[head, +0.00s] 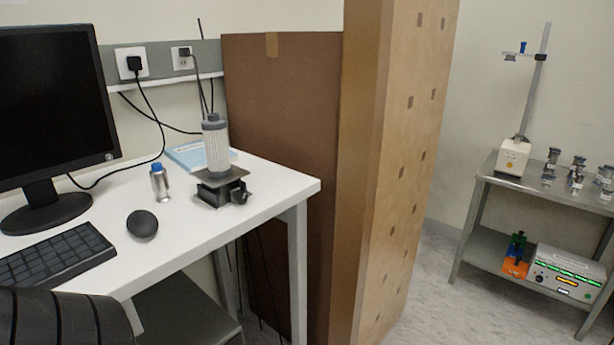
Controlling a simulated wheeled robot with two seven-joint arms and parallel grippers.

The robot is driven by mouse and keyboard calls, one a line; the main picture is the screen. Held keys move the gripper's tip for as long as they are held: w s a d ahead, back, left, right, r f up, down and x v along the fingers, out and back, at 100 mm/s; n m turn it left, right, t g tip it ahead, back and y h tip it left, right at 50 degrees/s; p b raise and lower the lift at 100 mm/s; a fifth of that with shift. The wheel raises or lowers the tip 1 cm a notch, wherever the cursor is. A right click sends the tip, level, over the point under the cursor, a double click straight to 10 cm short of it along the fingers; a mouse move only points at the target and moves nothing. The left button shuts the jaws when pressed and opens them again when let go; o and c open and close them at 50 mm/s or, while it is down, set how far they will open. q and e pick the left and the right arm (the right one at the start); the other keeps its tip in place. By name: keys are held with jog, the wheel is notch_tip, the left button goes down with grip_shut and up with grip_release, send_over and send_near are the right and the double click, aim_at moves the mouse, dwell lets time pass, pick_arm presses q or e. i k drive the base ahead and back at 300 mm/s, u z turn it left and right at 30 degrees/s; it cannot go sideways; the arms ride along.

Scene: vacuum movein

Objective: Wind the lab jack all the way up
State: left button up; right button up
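The lab jack (222,189) stands on the white desk near its right end. It is low, with its dark top plate only a little above its base. Its dark knob (240,195) sticks out at the front right. A ribbed grey-white cylinder (216,146) stands upright on the top plate. Neither of my grippers shows in the head view.
A monitor (55,105), keyboard (55,257), mouse (142,224) and small blue-topped metal item (159,182) are on the desk (190,232). A chair (65,318) stands in front. Tall cardboard boxes (285,170) stand beside the desk. A metal cart (540,187) is at right.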

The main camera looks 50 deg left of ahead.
aim_at(240, 198)
jog(key=i, duration=3)
jog(key=u, duration=3.85)
